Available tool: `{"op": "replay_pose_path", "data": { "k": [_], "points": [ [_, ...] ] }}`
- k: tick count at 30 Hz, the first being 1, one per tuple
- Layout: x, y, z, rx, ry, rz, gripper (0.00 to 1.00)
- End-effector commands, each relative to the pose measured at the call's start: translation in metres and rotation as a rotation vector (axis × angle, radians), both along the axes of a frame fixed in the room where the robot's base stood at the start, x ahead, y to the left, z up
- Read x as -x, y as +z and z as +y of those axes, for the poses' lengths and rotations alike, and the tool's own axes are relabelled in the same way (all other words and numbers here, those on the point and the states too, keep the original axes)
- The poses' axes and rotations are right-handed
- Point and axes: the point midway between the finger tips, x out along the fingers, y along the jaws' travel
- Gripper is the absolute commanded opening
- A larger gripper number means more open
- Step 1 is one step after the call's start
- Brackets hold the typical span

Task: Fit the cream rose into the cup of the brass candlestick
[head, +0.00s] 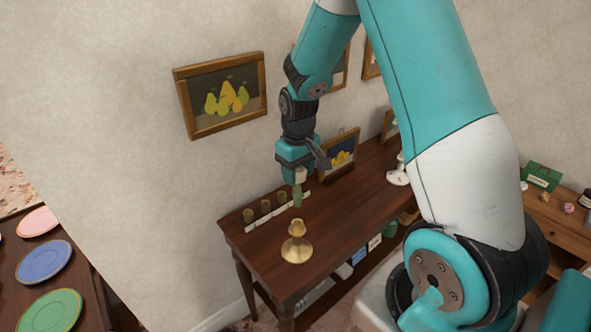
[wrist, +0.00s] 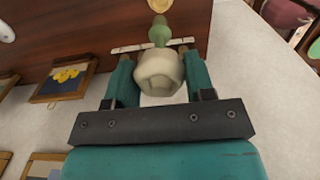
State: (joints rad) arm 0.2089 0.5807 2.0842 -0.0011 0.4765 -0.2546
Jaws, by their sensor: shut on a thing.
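My gripper (head: 299,176) is shut on the cream rose (wrist: 159,74) and holds it above the dark wooden table, with its green stem pointing down. The rose's pale head lies between the two teal fingers in the wrist view, and its green stem also shows in the head view (head: 297,196). The brass candlestick (head: 296,248) stands upright on the table. Its cup is below the stem's lower end in the head view, with a gap between them in the picture. I cannot tell how well the stem lines up with the cup in depth.
Several small brass-coloured cups (head: 265,206) stand by a white strip near the wall. Coloured plates (head: 44,262) lie at left. Table around the candlestick is clear.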

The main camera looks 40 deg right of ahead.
Motion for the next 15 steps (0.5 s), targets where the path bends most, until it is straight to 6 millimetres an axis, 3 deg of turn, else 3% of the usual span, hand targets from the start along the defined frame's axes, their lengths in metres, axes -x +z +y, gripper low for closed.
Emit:
{"op": "replay_pose_path", "data": {
  "k": [15],
  "points": [
    [-0.001, -0.046, 0.002, 0.0, 0.003, 0.001, 0.32]
  ]
}}
